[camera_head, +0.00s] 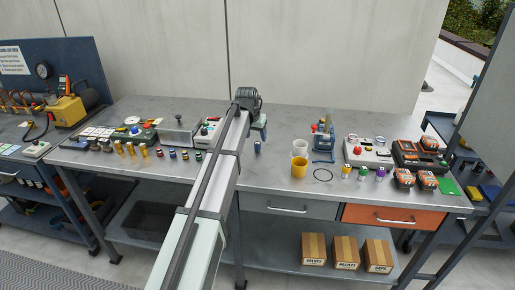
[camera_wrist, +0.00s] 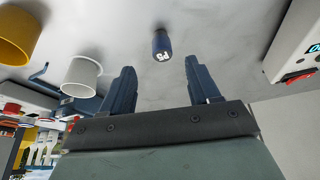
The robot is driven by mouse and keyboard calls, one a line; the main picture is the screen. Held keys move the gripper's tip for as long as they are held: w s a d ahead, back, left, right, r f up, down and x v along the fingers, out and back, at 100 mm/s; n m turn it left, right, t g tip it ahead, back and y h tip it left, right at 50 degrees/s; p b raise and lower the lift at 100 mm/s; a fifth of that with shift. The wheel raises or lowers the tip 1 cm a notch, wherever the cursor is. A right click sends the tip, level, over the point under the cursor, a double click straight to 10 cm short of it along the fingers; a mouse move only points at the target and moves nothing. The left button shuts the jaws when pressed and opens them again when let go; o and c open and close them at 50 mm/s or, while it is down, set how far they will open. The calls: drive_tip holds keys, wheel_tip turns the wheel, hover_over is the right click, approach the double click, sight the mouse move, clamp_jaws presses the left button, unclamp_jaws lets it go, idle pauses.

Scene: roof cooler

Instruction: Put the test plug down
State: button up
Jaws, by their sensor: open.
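The test plug appears to be the small dark blue cylinder (camera_wrist: 161,44) with white lettering in the wrist view. It stands on the grey bench, and in the head view it shows (camera_head: 257,147) just below my gripper (camera_head: 259,130). In the wrist view my gripper (camera_wrist: 158,85) is open, and its two dark fingers are apart with nothing between them. The plug is beyond the fingertips, roughly midway between them, and apart from both.
A white cup (camera_head: 300,147) and a yellow cup (camera_head: 299,167) stand to the right on the bench. A white box with a red switch (camera_wrist: 300,50) is close by in the wrist view. Several small coloured cylinders stand left and right. Bare bench surrounds the plug.

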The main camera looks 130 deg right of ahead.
sight(257, 143)
drive_tip(key=shift+x, duration=3.55)
drive_tip(key=shift+d, duration=0.15)
drive_tip(key=shift+c, duration=0.4)
drive_tip(key=shift+r, duration=0.1)
clamp_jaws()
